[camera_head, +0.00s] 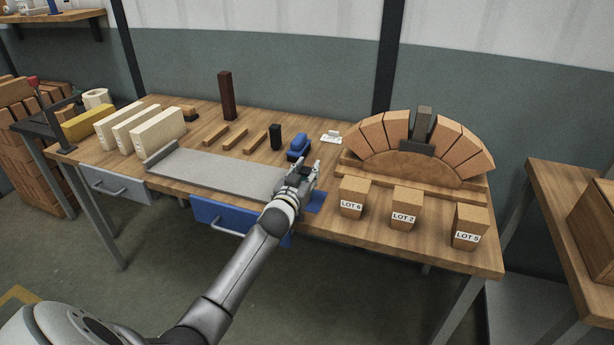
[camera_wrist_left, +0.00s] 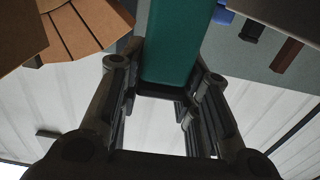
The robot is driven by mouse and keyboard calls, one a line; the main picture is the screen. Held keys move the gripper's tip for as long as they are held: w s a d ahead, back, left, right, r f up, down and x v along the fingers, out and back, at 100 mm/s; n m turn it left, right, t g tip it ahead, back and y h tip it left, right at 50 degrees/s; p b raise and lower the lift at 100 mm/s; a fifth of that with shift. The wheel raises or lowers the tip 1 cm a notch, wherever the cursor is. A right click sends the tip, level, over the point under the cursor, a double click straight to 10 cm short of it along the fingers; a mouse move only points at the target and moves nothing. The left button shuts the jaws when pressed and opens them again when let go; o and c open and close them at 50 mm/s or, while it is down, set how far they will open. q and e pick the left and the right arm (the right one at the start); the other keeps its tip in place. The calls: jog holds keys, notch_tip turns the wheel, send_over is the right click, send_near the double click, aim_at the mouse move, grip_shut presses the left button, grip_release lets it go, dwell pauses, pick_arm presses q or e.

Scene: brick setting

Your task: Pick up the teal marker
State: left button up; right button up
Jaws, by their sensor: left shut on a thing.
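My left gripper (camera_head: 303,172) is over the front middle of the workbench, beside a blue patch. In the left wrist view, its two fingers (camera_wrist_left: 166,92) stand on either side of the teal marker (camera_wrist_left: 178,42), which looks like a broad flat-sided teal body at this close range. The gripper is shut on it. The marker's far end runs out of the top of that view. In the head view the marker cannot be made out behind the gripper. I cannot tell how far it is above the bench. My right gripper is in neither view.
The blocks LOT 6 (camera_head: 354,197), LOT 2 (camera_head: 405,208) and LOT 5 (camera_head: 469,227) stand right of the gripper, before the brick arch (camera_head: 420,165). A blue tool (camera_head: 298,147) and black block (camera_head: 275,137) are behind. A grey slab (camera_head: 215,172) lies left. A blue drawer (camera_head: 225,214) is below.

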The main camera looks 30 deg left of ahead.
pick_arm(q)
notch_tip(320, 180, up, 3)
jog(key=shift+f, duration=0.1)
jog(key=s+d+r, duration=0.8)
jog(key=s+r, duration=0.1)
jog(key=s, duration=0.2)
jog(key=shift+s+d+r, duration=0.15)
jog(key=shift+d+r, duration=0.05)
jog(key=shift+r, duration=0.05)
